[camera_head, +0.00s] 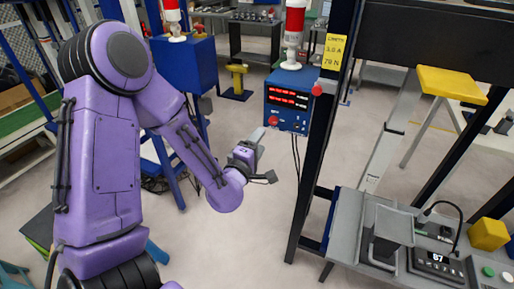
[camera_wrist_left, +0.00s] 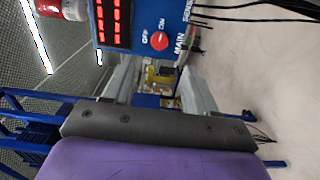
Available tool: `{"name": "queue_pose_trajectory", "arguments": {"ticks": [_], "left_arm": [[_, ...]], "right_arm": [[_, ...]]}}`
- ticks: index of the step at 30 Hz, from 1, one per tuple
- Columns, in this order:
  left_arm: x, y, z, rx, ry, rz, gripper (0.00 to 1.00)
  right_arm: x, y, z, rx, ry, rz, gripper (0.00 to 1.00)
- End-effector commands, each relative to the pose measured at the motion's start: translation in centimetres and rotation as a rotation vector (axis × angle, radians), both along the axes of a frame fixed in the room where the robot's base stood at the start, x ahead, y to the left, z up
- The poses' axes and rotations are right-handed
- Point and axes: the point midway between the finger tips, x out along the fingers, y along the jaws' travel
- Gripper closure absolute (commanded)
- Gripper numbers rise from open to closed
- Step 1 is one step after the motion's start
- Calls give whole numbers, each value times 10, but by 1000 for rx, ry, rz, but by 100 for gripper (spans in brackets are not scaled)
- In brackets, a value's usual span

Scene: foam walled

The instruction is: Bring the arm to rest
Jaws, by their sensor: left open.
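My left arm is purple and bends in from the left in the head view. My left gripper (camera_head: 264,158) is open and empty, in the air over the pale floor, with its two grey fingers apart. It is left of and a little below the blue control box (camera_head: 289,98), which has red digits, a red knob and a red-and-white lamp on top. In the left wrist view the gripper (camera_wrist_left: 160,92) shows its two fingers spread, with nothing between them close by. The control box (camera_wrist_left: 150,22) fills the top of that view. My right gripper is not in view.
A dark post (camera_head: 318,130) with a yellow label (camera_head: 333,52) stands right of the control box. A grey bench (camera_head: 350,240) with a device reading 67 (camera_head: 437,263) and a yellow block (camera_head: 489,234) is at the lower right. Open floor (camera_head: 250,235) lies below the gripper.

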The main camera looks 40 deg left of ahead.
Motion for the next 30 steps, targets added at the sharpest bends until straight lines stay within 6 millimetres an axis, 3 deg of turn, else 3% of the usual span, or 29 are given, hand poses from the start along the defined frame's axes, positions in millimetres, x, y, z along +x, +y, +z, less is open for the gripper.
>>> {"name": "queue_pose_trajectory", "arguments": {"ticks": [4,18,22,24,26,30], "left_arm": [[-8,-2,0,1,0,1,43],[-8,-2,0,2,0,0,43],[-8,-3,-7,121,68,-6,43],[-9,-3,-24,279,198,-6,43],[-21,-8,-65,431,382,-40,43],[-66,-18,-155,663,734,-164,43]], "right_arm": [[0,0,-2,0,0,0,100],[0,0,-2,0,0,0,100],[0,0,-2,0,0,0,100],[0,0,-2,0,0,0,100],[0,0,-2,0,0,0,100],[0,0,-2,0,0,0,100]]}}
